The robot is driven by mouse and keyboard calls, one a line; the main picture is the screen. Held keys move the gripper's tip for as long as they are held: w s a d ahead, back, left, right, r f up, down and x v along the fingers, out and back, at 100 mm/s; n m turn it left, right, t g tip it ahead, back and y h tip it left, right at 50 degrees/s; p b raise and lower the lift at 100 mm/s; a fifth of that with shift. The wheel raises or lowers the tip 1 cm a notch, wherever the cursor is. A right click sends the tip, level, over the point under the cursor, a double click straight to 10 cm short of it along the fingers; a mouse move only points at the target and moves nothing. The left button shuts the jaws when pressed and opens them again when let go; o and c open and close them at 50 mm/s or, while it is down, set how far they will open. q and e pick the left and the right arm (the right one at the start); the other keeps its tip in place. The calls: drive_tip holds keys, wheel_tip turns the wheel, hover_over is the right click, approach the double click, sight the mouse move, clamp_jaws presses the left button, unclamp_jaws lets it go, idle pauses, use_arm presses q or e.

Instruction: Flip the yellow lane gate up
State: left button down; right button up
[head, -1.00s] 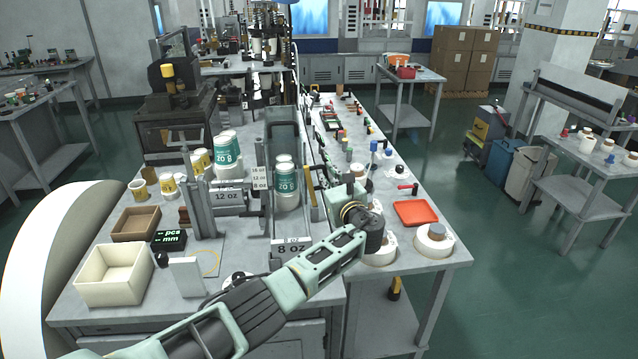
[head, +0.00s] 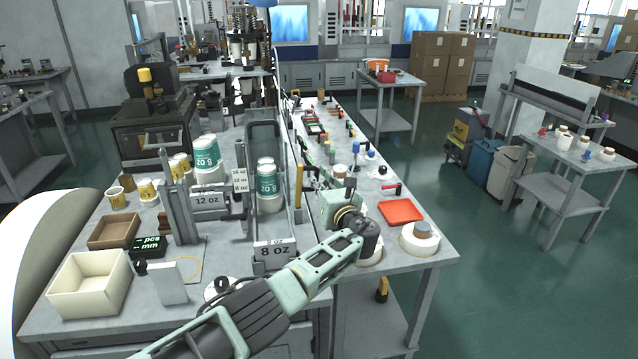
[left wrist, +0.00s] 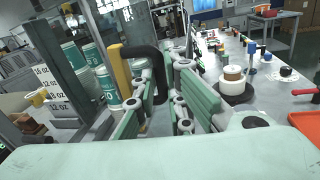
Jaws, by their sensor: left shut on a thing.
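The yellow lane gate (head: 299,186) shows in the head view as a narrow upright yellow bar beside the lane with the stacked teal-and-white cups (head: 267,182). In the left wrist view the yellow gate (left wrist: 119,72) stands upright, with a black bent handle (left wrist: 151,54) coming off its top toward my fingers. My left gripper (left wrist: 165,100) is shut on this black handle, just right of the yellow bar. In the head view my left gripper (head: 316,183) reaches the gate from the right, and its fingertips are partly hidden. My right gripper is in neither view.
Size signs, 12 oz (head: 207,199) and 8 oz (head: 274,252), mark the lanes. A red tray (head: 401,212) and a white roll (head: 420,238) lie right of my arm. A cream bin (head: 88,284) and brown box (head: 114,231) stand at left. Small tools line the bench's right side.

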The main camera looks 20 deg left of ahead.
use_arm(q)
drive_tip(key=c, duration=1.8)
unclamp_jaws()
drive_tip(key=shift+f, duration=0.1)
drive_tip(key=shift+s+d, duration=0.1)
drive_tip(key=v, duration=1.1)
drive_tip(key=shift+s+d, duration=0.25)
